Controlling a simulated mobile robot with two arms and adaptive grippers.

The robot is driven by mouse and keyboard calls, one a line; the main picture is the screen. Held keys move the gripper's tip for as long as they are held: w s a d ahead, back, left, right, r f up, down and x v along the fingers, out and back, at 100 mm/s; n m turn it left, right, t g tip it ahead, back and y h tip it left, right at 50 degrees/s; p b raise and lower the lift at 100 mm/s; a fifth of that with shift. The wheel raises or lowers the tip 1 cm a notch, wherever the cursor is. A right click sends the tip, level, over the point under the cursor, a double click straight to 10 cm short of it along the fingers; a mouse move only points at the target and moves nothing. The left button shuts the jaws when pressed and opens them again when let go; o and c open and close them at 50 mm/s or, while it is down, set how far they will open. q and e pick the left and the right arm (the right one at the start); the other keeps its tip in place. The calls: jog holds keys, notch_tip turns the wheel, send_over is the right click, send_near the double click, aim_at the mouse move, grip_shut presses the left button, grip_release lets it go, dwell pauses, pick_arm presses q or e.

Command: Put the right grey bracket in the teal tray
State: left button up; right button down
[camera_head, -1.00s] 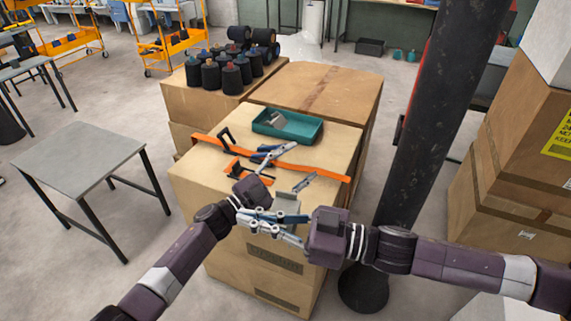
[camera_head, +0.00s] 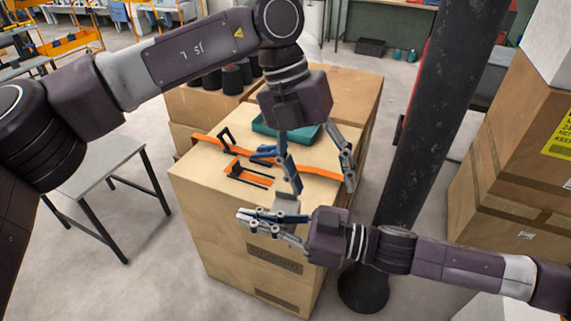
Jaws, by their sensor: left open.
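The teal tray (camera_head: 262,130) sits on the cardboard boxes, partly hidden behind my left gripper. A grey bracket (camera_head: 288,203) shows at the near edge of the front box, just behind my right gripper's fingers. I cannot tell whether they touch. My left gripper (camera_head: 323,188) is open, pointing down over the front box, with its fingers above and to the right of this bracket. It appears empty. My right gripper (camera_head: 241,218) reaches in from the right and points left across the box's front edge. Its fingers lie close together; their grip is unclear.
Dark spools (camera_head: 232,80) stand behind, partly covered by my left arm. A dark column (camera_head: 435,110) rises on the right. A grey table (camera_head: 120,160) stands left.

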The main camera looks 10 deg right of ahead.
aim_at(285, 209)
pick_arm(q)
jog(key=w+a+t+y, duration=0.3)
jog(key=a, duration=0.2)
jog(key=f, duration=1.1)
jog(key=shift+a, duration=0.25)
jog(key=shift+c, duration=0.4)
jog(key=c, duration=1.2)
pick_arm(e)
jog(key=c, duration=2.7)
grip_release()
jog(key=o, duration=0.6)
